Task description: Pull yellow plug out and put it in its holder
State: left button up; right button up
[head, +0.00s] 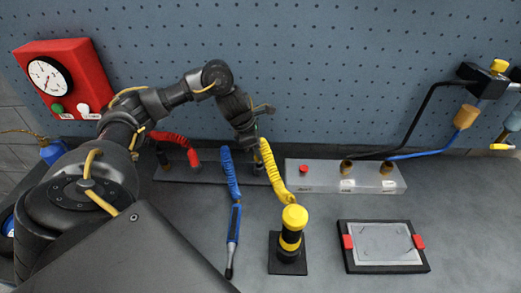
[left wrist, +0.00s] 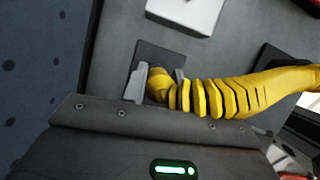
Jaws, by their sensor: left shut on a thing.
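The yellow plug, with its ribbed coiled cord (head: 272,170), is at the back of the bench. My left gripper (head: 256,138) is shut on the plug's end. In the left wrist view the fingers (left wrist: 160,82) sit on both sides of the yellow plug (left wrist: 158,88), over a dark plate (left wrist: 158,57). Whether the plug's tip is in a socket is hidden. The cord runs toward the front to a yellow-topped, yellow-and-black banded upright post (head: 291,240) on a black square base. I cannot tell if this post is the holder. My right gripper is not in view.
A red coiled cord (head: 175,140) and a blue coiled cord (head: 231,180) are left of the yellow one. A pale box (head: 325,178) stands right of my gripper. A framed plate (head: 385,246) lies front right. Pegboard (head: 340,60) closes the back.

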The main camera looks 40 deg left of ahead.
pick_arm(q)
jog(key=shift+f, duration=0.15)
dwell(0.6)
jog(key=shift+f+b, duration=1.45)
jog(key=shift+b, duration=0.05)
jog(key=o, duration=1.1)
jog(key=shift+s, duration=0.1)
jog(key=p+v, duration=0.2)
jog(key=v, duration=0.9)
